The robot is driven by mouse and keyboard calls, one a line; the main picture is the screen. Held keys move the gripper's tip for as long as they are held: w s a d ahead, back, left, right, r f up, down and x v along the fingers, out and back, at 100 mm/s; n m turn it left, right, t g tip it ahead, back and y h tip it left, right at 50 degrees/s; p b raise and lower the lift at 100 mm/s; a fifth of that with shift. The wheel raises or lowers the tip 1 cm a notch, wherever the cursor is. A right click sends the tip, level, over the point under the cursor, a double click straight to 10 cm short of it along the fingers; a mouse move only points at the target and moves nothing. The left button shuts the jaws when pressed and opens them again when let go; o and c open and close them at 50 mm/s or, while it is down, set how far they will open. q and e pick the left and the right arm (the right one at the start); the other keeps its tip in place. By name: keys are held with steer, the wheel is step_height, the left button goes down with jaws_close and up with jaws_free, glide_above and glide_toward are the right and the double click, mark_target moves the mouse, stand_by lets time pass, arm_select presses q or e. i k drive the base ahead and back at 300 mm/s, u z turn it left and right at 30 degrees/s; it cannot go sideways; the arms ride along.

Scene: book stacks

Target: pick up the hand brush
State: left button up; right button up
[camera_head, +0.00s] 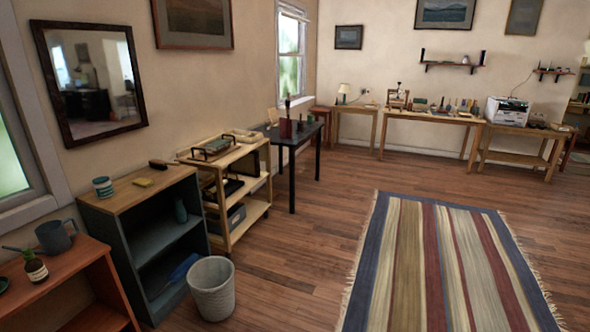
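A small dark brown object with a handle-like shape, which looks like the hand brush (163,164), lies on the wooden top of a low grey-blue shelf unit (124,193) at the left. It is near the back right corner of that top, close to the wall. It is small in the picture, so its bristles cannot be made out. Neither of my grippers shows in the head view.
A pale waste bin (212,289) stands in front. A wooden cart (243,209) adjoins on the right. Open floor and a striped rug (408,264) lie further right.

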mark_target(161, 165)
steer(key=z, duration=0.4)
steer(key=i, duration=2.3)
steer(key=u, duration=0.35)
steer(key=i, duration=1.75)
steer(key=u, duration=1.45)
steer(key=i, duration=0.8)
steer(key=u, duration=0.35)
